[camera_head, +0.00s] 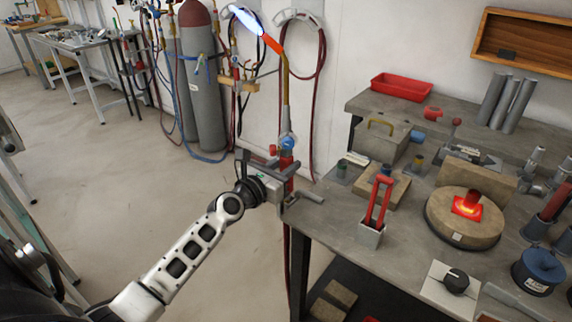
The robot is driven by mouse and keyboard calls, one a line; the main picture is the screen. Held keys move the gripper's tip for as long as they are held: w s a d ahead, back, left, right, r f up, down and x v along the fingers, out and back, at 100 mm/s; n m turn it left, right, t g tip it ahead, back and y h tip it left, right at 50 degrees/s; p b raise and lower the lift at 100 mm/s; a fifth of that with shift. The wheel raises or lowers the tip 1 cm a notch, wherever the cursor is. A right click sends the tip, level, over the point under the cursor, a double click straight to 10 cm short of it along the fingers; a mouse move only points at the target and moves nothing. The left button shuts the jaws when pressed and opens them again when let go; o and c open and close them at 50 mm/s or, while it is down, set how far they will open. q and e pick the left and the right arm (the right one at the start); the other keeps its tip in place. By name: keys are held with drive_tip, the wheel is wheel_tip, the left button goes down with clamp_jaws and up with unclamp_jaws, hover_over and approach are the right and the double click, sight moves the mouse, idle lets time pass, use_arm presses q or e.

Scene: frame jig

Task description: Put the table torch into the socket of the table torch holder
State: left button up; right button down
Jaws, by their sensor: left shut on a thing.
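My left gripper (280,178) is shut on the table torch (286,95) beside the table's left corner. The torch is nearly upright, with a red grip, a blue valve, a brass tube and an orange bent tip. A blue-white flame points up and left from the tip. A red hose hangs below the grip. A grey bracket-like piece (311,197) shows at the table corner just right of the gripper; I cannot tell if it is the torch holder, and no socket is clearly visible. My right gripper is not in view.
Gas cylinders (203,90) stand behind. Floor to the left is clear.

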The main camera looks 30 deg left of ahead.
use_arm(q)
drive_tip(key=shift+f+b, duration=2.55)
drive_tip(key=shift+f, duration=0.05)
drive_tip(key=shift+f+b, duration=0.6)
drive_tip(key=shift+f, duration=0.1)
drive_tip(key=o, duration=1.1)
drive_tip(key=shift+o, duration=0.2)
drive_tip(key=shift+f, duration=0.25)
drive_tip(key=s, duration=1.2)
drive_tip(key=shift+a+r+b, duration=0.3)
drive_tip(key=shift+a+b, duration=0.15)
